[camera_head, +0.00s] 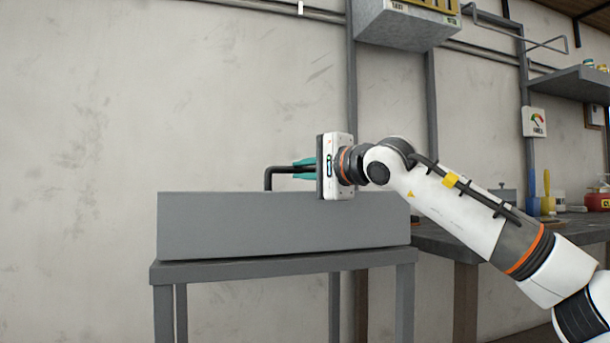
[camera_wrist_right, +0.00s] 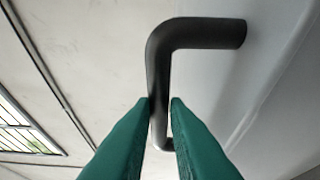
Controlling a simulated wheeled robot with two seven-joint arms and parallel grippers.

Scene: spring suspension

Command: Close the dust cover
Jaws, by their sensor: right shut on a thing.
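The dust cover (camera_head: 240,228) is a long grey box-like shape on a grey metal stand, in the middle of the head view. A black bent handle (camera_head: 268,178) rises from its top. My right gripper (camera_head: 298,168) reaches in from the right at the handle's height, its teal fingers shut on the handle. In the right wrist view the black handle (camera_wrist_right: 160,80) passes between the teal fingertips (camera_wrist_right: 162,102), and the pale surface beside it is plain. What lies behind or under the cover is hidden. My left gripper is not in view.
The grey stand (camera_head: 285,262) holds the cover in front of a bare wall. A workbench (camera_head: 465,240) with bottles and a red item (camera_head: 597,201) is at the right, behind my right arm. A grey box (camera_head: 405,25) hangs above. The left side is clear.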

